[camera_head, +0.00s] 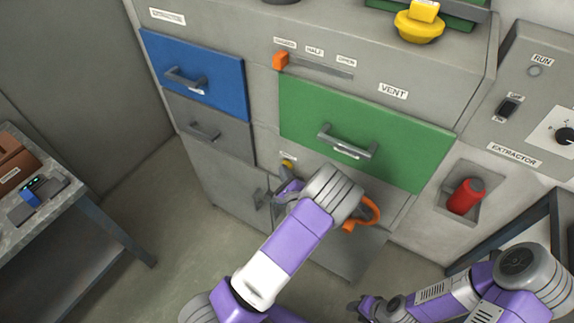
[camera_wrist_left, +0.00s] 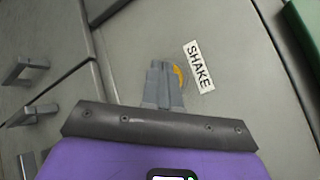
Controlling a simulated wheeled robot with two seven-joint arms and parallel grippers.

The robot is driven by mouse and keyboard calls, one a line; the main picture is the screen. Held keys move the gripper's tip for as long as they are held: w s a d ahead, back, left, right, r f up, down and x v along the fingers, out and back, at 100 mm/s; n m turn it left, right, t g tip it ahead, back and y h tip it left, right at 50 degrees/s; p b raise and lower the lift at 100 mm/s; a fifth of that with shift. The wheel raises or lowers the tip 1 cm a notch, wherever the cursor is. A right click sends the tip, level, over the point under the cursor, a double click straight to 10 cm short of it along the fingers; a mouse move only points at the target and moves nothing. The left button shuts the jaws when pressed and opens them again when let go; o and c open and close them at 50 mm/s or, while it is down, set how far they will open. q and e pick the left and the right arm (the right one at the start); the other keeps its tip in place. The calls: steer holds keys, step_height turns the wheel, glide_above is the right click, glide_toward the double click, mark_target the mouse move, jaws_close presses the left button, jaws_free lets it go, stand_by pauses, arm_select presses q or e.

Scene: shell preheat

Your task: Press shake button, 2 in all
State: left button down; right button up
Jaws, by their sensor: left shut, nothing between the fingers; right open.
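The shake button is a small round yellow button (camera_wrist_left: 179,76) beside the SHAKE label (camera_wrist_left: 199,68) in the left wrist view. In the head view the yellow button (camera_head: 287,163) shows just below the green drawer, past my left gripper. My left gripper (camera_wrist_left: 162,68) is shut and empty, its tips in front of the button and covering part of it. In the head view my left gripper (camera_head: 284,185) points at the cabinet front; whether it touches the button I cannot tell. My right gripper (camera_head: 368,308) is low at the bottom right, open and away from the cabinet.
A green drawer (camera_head: 400,146) and a blue drawer (camera_head: 224,84) with handles stand out from the cabinet. An orange hook-like part (camera_head: 372,212) is near my left wrist. A red knob (camera_head: 465,196) sits in a recess at right. A grey table (camera_head: 60,218) stands at left.

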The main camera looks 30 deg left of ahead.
arm_select(q)
steer(key=shift+w, duration=0.25)
steer(key=shift+s, duration=0.1)
stand_by(0.4)
steer(key=shift+s, duration=0.75)
steer(key=shift+s, duration=0.1)
steer(key=s, duration=0.4)
steer(key=shift+s+a+p, duration=0.25)
steer(key=shift+s+p, duration=0.1)
steer(key=shift+s, duration=0.05)
stand_by(2.2)
